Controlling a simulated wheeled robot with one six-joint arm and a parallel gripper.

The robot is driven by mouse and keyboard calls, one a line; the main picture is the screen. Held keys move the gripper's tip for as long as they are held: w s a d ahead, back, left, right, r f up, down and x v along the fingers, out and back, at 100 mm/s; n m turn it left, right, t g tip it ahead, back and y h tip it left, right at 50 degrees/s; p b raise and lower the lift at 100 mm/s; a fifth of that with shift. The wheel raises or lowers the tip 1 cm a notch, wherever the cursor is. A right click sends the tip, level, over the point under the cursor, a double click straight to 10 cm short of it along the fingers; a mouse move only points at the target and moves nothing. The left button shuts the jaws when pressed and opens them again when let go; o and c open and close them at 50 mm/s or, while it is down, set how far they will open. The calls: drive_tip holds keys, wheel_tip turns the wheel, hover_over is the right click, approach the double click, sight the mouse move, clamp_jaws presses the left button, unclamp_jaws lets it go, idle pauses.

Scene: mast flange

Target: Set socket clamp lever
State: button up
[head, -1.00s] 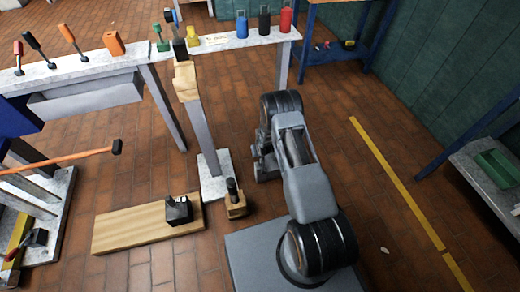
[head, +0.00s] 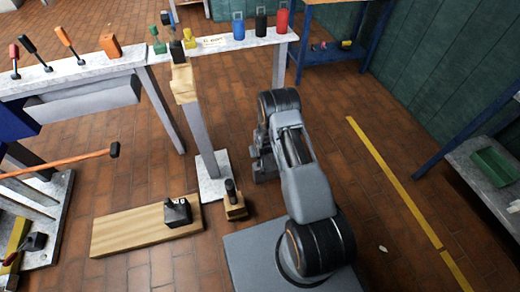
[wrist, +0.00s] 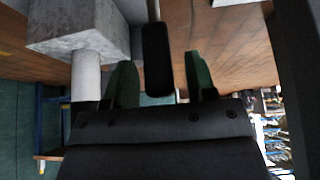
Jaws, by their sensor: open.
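A black handle (wrist: 158,60) lies between the two green fingertips of my gripper (wrist: 161,82) in the wrist view. The fingers stand apart with gaps on both sides of it; I cannot tell its depth between them. In the head view, my gripper is low beside the foot of the post and mostly hidden by my arm. A short black lever (head: 230,188) stands on a small wooden block (head: 235,207) to its left. A black clamp-like block (head: 178,212) sits on a wooden board (head: 135,230). I cannot tell for certain which part is the socket clamp lever.
A grey post (head: 205,140) with a wooden top rises from a pale base plate (head: 208,188). An orange bar (head: 60,163) with a black end juts in from the left. A bench (head: 235,40) with coloured containers stands behind. The floor right of my arm is mostly clear.

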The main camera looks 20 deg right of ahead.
drive_tip(key=p+v, duration=0.4)
drive_tip(key=v, duration=0.8)
drive_tip(key=shift+r, duration=0.2)
drive_tip(key=shift+s, duration=0.1)
drive_tip(key=shift+r, duration=0.1)
